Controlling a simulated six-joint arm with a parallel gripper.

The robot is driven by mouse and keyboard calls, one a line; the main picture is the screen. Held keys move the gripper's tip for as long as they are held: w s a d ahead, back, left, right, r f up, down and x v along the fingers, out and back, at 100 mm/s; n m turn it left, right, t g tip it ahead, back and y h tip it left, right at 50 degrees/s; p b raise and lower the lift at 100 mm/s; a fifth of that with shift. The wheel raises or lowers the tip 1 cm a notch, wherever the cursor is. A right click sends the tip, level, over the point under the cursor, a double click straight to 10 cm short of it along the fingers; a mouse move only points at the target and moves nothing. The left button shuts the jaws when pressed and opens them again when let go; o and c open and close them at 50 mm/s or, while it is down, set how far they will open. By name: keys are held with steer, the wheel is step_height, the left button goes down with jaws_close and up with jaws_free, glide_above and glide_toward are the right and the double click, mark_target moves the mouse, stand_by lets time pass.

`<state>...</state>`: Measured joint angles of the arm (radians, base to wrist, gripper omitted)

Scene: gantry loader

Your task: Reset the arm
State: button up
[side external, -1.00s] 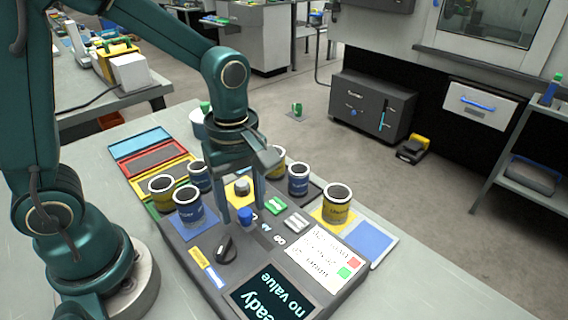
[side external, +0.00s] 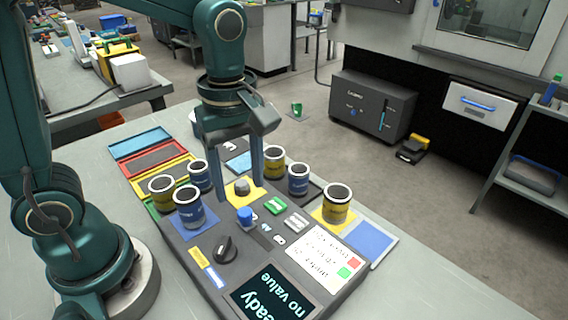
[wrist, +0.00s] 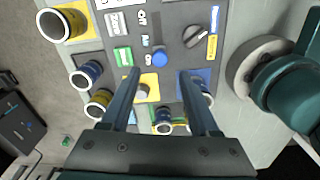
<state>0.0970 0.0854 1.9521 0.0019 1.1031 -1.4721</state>
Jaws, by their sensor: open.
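My gripper (side external: 240,190) hangs above the far part of the grey control panel (side external: 192,262), pointing down. Its two fingers are apart, with nothing between them; they also show in the wrist view (wrist: 158,74). Near the fingertips are a grey knob on a yellow pad (side external: 242,188) and a blue button (side external: 245,215). A black dial (side external: 226,248) and a dark display (side external: 270,295) reading "no value" are nearer the panel's front. In the wrist view the blue button (wrist: 159,58) lies just ahead of the fingers.
Blue cans (side external: 188,209) and yellow cans (side external: 337,207) stand on both sides of the gripper. Coloured trays (side external: 140,142) lie at the table's far left. A white card (side external: 322,258) lies at the panel's right. The table's front right is clear.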

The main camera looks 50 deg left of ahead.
steer(key=shift+r, duration=0.2)
steer(key=s+a+r+m+t, duration=0.2)
steer(key=s+m+t, duration=0.3)
steer(key=m, duration=1)
steer(key=shift+s+r+m+t, duration=0.3)
steer(key=shift+s+r+m, duration=0.1)
steer(key=shift+s+r, duration=0.3)
steer(key=shift+a, duration=0.1)
stand_by(0.5)
